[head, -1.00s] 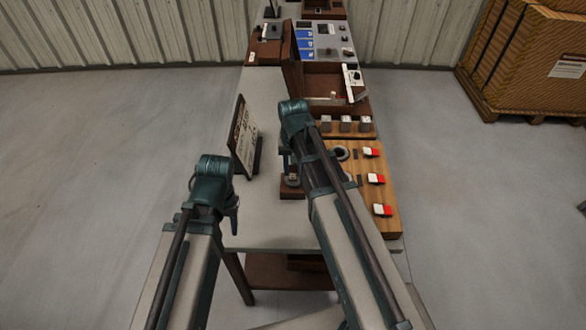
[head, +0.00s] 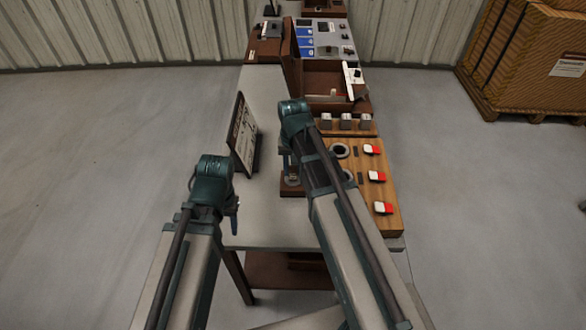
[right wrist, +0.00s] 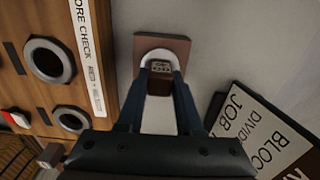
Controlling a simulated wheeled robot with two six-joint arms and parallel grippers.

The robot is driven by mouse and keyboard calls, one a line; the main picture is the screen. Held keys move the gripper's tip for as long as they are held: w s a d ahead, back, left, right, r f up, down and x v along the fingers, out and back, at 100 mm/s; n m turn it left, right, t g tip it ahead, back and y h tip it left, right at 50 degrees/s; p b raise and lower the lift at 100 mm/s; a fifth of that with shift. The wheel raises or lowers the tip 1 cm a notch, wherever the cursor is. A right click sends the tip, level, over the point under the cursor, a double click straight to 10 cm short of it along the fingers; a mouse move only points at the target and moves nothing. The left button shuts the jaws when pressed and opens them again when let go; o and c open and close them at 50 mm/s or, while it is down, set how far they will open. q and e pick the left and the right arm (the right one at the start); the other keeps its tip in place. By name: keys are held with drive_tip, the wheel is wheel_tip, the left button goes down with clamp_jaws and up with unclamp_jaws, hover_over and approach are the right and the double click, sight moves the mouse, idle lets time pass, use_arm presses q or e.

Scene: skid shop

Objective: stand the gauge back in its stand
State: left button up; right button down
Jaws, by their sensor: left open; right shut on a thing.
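The gauge (right wrist: 159,80) is a small dark brown piece with pale lettering, seen between the fingertips of my right gripper (right wrist: 161,76). The stand (right wrist: 179,44) is a reddish-brown block with a pale ring, directly beneath the gauge in the right wrist view. In the head view the stand (head: 290,191) is partly hidden by my right arm, with my right gripper (head: 289,168) over it. I cannot tell whether the gauge is inside the ring or just above it. My left gripper (head: 234,213) is open and empty, left of the stand.
A wooden board (head: 393,222) with round holes and red-white blocks lies right of the stand. A dark-framed sign (head: 243,135) stands left of it. Trays and boxes fill the bench's far end. The bench's near left part (head: 262,225) is bare.

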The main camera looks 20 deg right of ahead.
use_arm(q)
drive_tip(key=shift+f, duration=0.1)
use_arm(e)
drive_tip(key=shift+f, duration=0.1)
drive_tip(key=shift+c, duration=0.4)
unclamp_jaws()
wheel_tip(320, 180, up, 9)
drive_tip(key=p, duration=0.9)
use_arm(q)
wheel_tip(320, 180, up, 9)
use_arm(e)
drive_tip(key=s+a+n+h, duration=0.1)
drive_tip(key=s+a+n, duration=0.6)
drive_tip(key=s+a, duration=0.3)
drive_tip(key=s, duration=0.4)
drive_tip(key=shift+s+a, duration=0.15)
drive_tip(key=shift+a, duration=0.1)
